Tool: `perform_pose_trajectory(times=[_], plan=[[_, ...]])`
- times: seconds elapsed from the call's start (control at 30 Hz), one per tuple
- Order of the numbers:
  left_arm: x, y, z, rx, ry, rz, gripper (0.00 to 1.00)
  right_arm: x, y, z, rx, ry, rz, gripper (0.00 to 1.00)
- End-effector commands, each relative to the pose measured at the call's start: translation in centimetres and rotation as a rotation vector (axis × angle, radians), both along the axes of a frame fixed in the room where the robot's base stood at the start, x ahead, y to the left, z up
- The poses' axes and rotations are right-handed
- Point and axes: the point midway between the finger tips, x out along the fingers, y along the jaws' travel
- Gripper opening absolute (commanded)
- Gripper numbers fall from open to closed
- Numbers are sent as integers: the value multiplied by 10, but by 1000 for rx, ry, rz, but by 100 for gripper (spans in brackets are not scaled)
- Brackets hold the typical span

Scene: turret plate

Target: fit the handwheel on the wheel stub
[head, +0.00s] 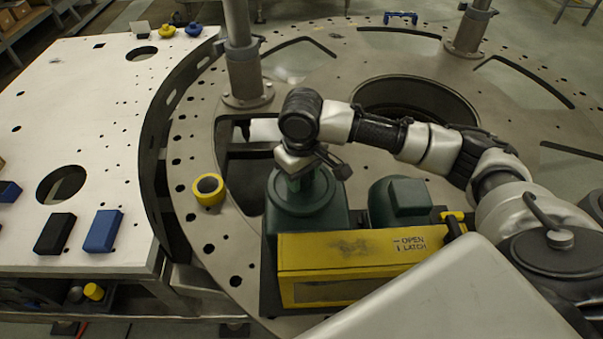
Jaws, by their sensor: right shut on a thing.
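My right gripper (308,168) is over the top of the green machine housing (305,215), pointing down. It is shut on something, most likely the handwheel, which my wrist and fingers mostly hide. A dark piece (341,170) sticks out to the right of the fingers; I cannot tell if it is a finger or part of the wheel. A green neck rises from the housing under the gripper. The wheel stub does not show clearly, and I cannot tell whether the held thing touches it. My left gripper is not in view.
A yellow box (360,262) marked "OPEN" and "LATCH" stands in front of the green housing, with a green motor (398,202) to its right. A yellow ring (208,190) sits on the turret plate. Blue (103,231) and black blocks lie on the pale table. Posts rise behind.

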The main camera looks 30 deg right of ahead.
Motion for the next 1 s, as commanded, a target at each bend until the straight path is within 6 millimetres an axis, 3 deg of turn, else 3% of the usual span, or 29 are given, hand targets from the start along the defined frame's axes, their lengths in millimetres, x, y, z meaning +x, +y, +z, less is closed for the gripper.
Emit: perform_pose_trajectory(times=[0.4,0.43,0.5,0.77,1.0], plan=[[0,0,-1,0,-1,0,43,0,0,-8,1,-2,1,0],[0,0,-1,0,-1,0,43,0,0,-7,1,-2,0,42],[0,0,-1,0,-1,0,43,0,0,-7,1,-2,1,50],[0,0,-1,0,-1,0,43,0,0,-8,0,2,0,50],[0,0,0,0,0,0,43,0,0,9,1,-1,-1,50]])
